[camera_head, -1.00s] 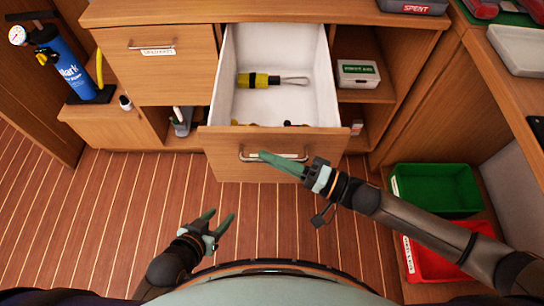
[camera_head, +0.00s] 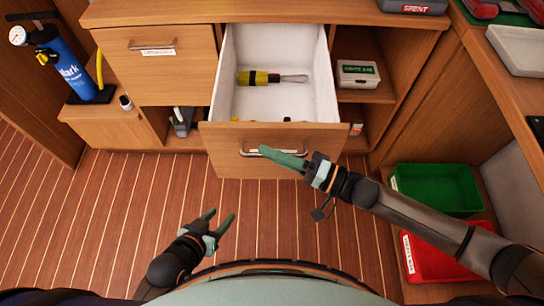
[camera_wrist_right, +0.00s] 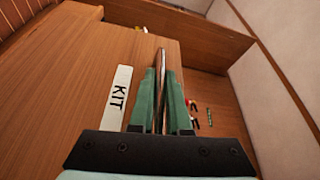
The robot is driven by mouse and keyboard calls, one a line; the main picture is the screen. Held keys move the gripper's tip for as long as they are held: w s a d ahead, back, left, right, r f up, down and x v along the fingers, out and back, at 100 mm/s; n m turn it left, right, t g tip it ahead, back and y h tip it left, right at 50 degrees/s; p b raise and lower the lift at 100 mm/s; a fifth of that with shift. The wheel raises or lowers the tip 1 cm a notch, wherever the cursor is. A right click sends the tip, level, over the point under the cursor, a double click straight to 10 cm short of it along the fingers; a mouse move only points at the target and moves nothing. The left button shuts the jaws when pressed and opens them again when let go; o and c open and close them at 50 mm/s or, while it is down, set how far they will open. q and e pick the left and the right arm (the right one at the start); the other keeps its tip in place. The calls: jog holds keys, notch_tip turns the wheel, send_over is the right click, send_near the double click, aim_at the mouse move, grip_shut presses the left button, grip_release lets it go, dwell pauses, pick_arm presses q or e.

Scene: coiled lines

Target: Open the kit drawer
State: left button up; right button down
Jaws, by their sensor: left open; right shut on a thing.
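The kit drawer (camera_head: 231,137) stands pulled well out of the cabinet in the head view, its white inside in view. A yellow and black tool (camera_head: 262,77) with a pale metal end lies in it, and small partly hidden items lie behind the front panel. My right gripper (camera_head: 283,157) is shut on the drawer's bar handle (camera_head: 252,153). In the right wrist view the handle (camera_wrist_right: 160,60) is between the fingers, beside the KIT label (camera_wrist_right: 119,92). My left gripper (camera_head: 218,221) is open and empty above the floor, apart from the drawer.
A closed drawer (camera_head: 120,75) is to the left. A shelf holds a white box (camera_head: 358,80) with a green label to the right. Green (camera_head: 440,208) and red (camera_head: 430,262) bins stand at the right. A blue cylinder (camera_head: 75,75) stands far left. The floor (camera_head: 115,215) in front is clear.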

aim_at(276, 134)
jog(key=w, duration=0.5)
jog(key=shift+w+b, duration=0.3)
jog(key=shift+w, duration=0.05)
jog(key=c, duration=0.9)
grip_release()
jog(key=shift+d, duration=0.1)
jog(key=shift+s+d, duration=0.15)
jog(key=shift+d, duration=0.1)
jog(key=v, duration=1.1)
jog(key=shift+s+d+f+p, duration=0.1)
jog(key=shift+s+d+p, duration=0.05)
jog(key=shift+d+p, duration=0.2)
